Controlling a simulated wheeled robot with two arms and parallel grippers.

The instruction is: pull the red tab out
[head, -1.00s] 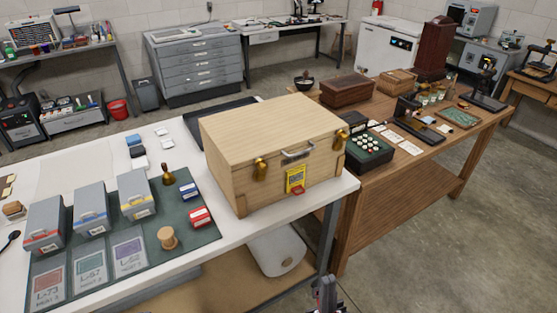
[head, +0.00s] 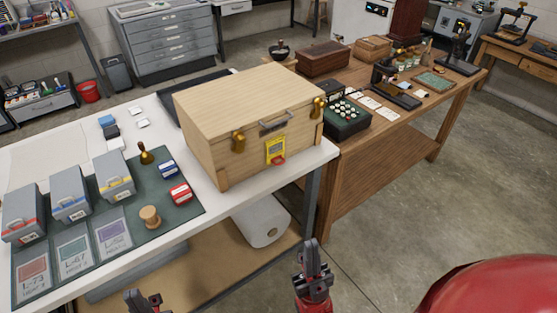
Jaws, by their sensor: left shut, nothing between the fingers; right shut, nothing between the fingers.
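The red tab (head: 278,161) sits at the bottom of a yellow tag (head: 275,149) on the front of a closed wooden chest (head: 210,160). The chest stands at the right end of the white table and has two brass latches and a metal handle. My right gripper (head: 312,246) is shut and empty, below and to the right of the tab, in front of the table edge and apart from the chest. My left gripper (head: 133,297) is shut and empty at the bottom edge, left of the right one and partly cut off.
A green mat (head: 189,206) with grey boxes, cards, a wooden spool (head: 149,217) and red and blue boxes lies left of the chest. A brown wooden table (head: 400,148) with small objects stands to the right. A large red rounded shape fills the lower right corner. Open floor lies right of the tables.

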